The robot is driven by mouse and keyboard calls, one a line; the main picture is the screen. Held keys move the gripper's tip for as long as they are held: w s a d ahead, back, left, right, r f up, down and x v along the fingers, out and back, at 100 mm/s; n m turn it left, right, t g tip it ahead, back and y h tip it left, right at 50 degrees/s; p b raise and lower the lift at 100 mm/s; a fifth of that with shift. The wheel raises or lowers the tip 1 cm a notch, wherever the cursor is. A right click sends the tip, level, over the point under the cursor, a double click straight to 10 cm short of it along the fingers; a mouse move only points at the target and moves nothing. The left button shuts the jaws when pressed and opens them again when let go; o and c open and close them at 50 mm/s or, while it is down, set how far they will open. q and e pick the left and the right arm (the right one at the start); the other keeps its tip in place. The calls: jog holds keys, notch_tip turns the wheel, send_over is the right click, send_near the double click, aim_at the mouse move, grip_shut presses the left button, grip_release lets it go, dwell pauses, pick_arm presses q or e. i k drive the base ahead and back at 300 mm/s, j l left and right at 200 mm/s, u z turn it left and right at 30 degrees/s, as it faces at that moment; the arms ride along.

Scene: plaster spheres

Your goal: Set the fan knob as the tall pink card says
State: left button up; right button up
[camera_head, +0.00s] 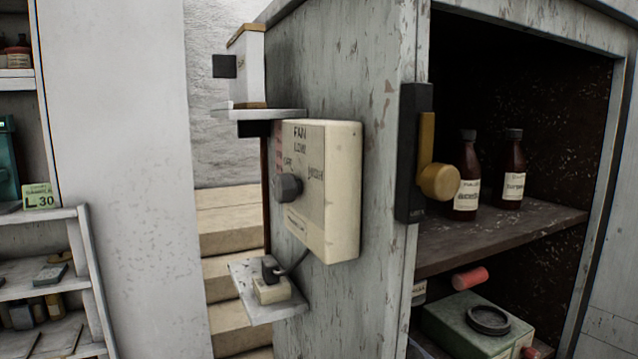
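The fan control is a cream box (340,190) fixed to the side of a worn grey cabinet. Its face carries the word FAN and smaller lettering that I cannot fully read. The dark grey fan knob (289,187) sticks out from the left part of this face. Its pointer direction is not clear from this angle. I see no whole tall pink card; only a narrow reddish-pink strip (278,145) shows at the box's left edge, and I cannot tell what it is. Neither of my grippers is in view.
A small shelf (258,114) juts out above the box, and another (262,308) below holds a small switch-like block. The open cabinet at right has a brass knob on a black plate (413,150) and brown bottles (468,175). A green card (40,196) stands at left.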

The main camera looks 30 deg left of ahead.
aim_at(286, 189)
jog(key=k+j+u, duration=0.1)
jog(key=j, duration=0.25)
jog(key=k+j, duration=0.15)
jog(key=j, duration=0.2)
jog(key=k+j+u, duration=0.15)
jog(key=j, duration=0.55)
jog(key=k+u, duration=0.05)
